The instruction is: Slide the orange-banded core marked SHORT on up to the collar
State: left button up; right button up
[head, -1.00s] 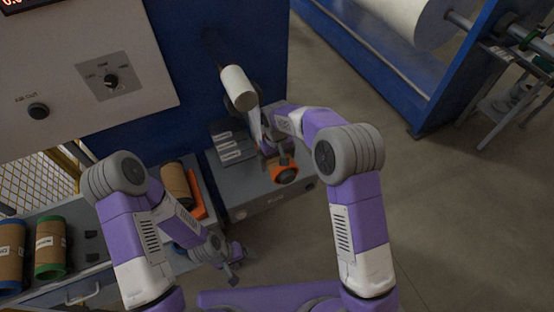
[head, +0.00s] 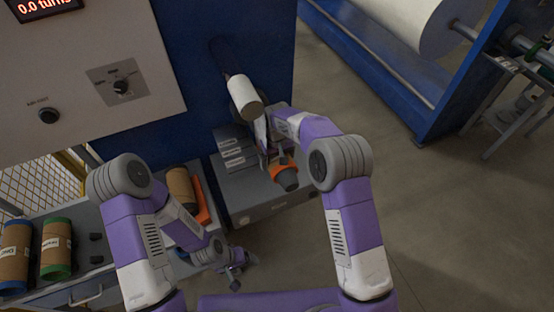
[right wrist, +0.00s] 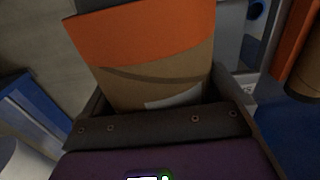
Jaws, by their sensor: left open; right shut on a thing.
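My right gripper (head: 270,153) is shut on a brown core with an orange band (head: 281,170), below the pale cylinder (head: 245,98) that sticks out from the blue machine. In the right wrist view the orange-banded core (right wrist: 150,75) fills the space between the fingers, its band at the far end. A white label on it is partly hidden by the gripper, so its marking cannot be read. The core is apart from the pale cylinder. I cannot make out the collar. My left gripper (head: 236,277) is open and empty, low in front of the bench.
Another brown core (head: 180,187) lies beside an orange piece (head: 201,207). A grey cabinet (head: 265,203) with labelled blocks is below the pale cylinder. Open floor lies right.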

jog(key=shift+w+a, duration=0.1)
jog(key=shift+w, duration=0.05)
jog(key=shift+w+a, duration=0.15)
jog(key=shift+w, duration=0.25)
jog(key=o, duration=0.9)
